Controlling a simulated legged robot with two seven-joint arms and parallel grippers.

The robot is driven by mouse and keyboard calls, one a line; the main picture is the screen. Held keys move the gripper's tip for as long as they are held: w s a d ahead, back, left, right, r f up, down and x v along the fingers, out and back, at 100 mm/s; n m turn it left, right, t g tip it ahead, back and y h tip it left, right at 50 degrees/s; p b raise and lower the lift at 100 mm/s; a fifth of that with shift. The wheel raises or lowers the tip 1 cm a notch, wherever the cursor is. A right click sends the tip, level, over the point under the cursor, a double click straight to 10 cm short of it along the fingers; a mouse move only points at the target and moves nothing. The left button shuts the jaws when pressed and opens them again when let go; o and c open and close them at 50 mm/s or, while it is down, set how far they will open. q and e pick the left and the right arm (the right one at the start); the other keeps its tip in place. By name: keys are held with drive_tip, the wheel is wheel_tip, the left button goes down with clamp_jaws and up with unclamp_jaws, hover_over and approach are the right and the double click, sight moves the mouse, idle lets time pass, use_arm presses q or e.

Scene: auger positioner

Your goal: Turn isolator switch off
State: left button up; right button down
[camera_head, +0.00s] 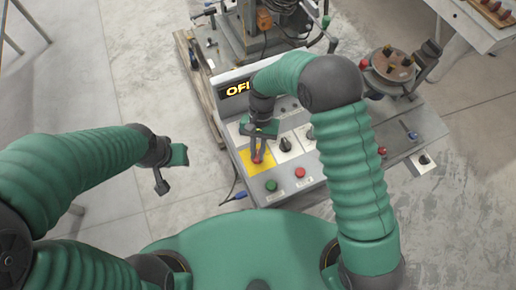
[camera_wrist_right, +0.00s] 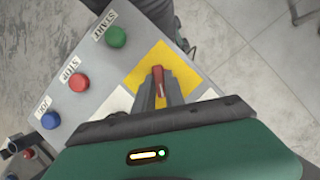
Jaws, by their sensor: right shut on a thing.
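The isolator switch is a red handle (camera_wrist_right: 158,78) on a yellow plate (camera_wrist_right: 178,62) in the right wrist view. In the head view the yellow plate (camera_head: 248,163) lies at the left of the sloped control panel, with the red handle (camera_head: 258,159) under my fingers. My right gripper (camera_wrist_right: 160,92) is shut on the red handle from above; the fingers hide part of it. It also shows in the head view (camera_head: 258,150). My left gripper (camera_head: 172,170) is open and empty, off to the left above the floor.
The control panel (camera_head: 312,180) has a green button (camera_head: 271,185), a red button (camera_head: 300,172) and a black knob (camera_head: 285,144). A lit display (camera_head: 238,89) on the panel's upright part reads "OF" with the rest hidden by my right arm. Bare floor (camera_head: 190,215) lies left of the panel.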

drive_tip(key=n, duration=0.1)
drive_tip(key=n+h, duration=0.1)
drive_tip(key=n, duration=0.1)
drive_tip(key=shift+w+a+r+n+h+p, duration=0.15)
drive_tip(key=shift+w+n+h+p, duration=0.05)
drive_tip(key=shift+n+h+p, duration=0.1)
drive_tip(key=shift+a+n+h, duration=0.1)
drive_tip(key=shift+n+h, duration=0.4)
drive_tip(key=shift+n, duration=1)
drive_tip(key=c, duration=1.4)
unclamp_jaws()
drive_tip(key=shift+s, duration=0.1)
drive_tip(key=b+v, duration=0.1)
drive_tip(key=v, duration=1.5)
drive_tip(key=shift+a+r+b, duration=0.25)
drive_tip(key=shift+r+b, duration=0.05)
drive_tip(key=shift+b, duration=0.05)
